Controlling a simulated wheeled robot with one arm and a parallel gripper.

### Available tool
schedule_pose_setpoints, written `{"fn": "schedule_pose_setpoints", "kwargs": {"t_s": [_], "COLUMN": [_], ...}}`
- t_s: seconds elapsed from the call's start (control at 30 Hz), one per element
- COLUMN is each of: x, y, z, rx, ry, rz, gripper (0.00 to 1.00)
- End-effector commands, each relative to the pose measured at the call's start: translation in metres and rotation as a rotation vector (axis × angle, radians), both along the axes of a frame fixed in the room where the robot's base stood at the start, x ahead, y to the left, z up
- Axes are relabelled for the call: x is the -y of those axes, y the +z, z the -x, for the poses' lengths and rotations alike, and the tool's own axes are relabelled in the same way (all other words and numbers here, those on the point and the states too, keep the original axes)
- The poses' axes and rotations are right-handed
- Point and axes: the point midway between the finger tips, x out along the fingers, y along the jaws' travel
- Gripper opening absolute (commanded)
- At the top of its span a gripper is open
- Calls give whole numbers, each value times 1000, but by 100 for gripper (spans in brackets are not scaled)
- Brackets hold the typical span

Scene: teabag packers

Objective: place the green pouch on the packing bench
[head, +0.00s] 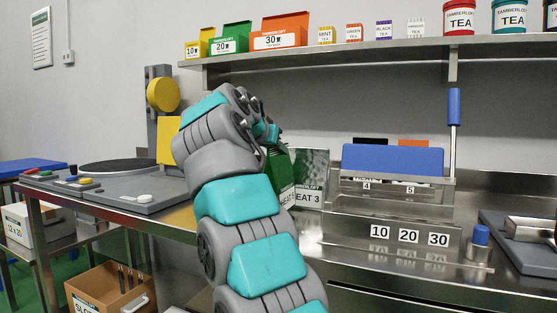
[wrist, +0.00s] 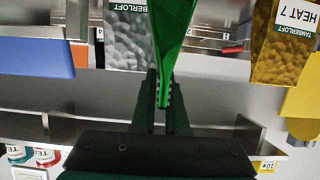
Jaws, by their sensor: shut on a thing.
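The green pouch (wrist: 172,28) hangs between the fingertips of my gripper (wrist: 164,88) in the wrist view, seen nearly edge-on. My gripper is shut on it. In the head view the green pouch (head: 279,172) shows just past my arm, partly hidden by it. My gripper (head: 266,132) is mostly hidden there by my wrist. The pouch is in front of a silver-grey pouch (head: 312,168); I cannot tell whether they touch. The steel bench (head: 180,220) runs across the head view under the equipment; its middle is hidden by my arm.
A gold pouch (wrist: 285,45) and the grey pouch (wrist: 128,40) flank the green one in the wrist view. A steel rack with a blue block (head: 392,160) stands at right. A shelf (head: 350,47) with tea boxes and tins hangs above. A turntable machine (head: 120,166) is at left.

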Motion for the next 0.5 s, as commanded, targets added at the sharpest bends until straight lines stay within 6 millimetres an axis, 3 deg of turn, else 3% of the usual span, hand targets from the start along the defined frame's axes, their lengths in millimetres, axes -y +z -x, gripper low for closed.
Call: {"fn": "schedule_pose_setpoints", "kwargs": {"t_s": [0.1,0.5], "x": [0,0], "y": [-10,-12], "z": [0,0], "rx": [-4,1], "ry": [0,1], "rz": [1,0], "gripper": [0,0]}}
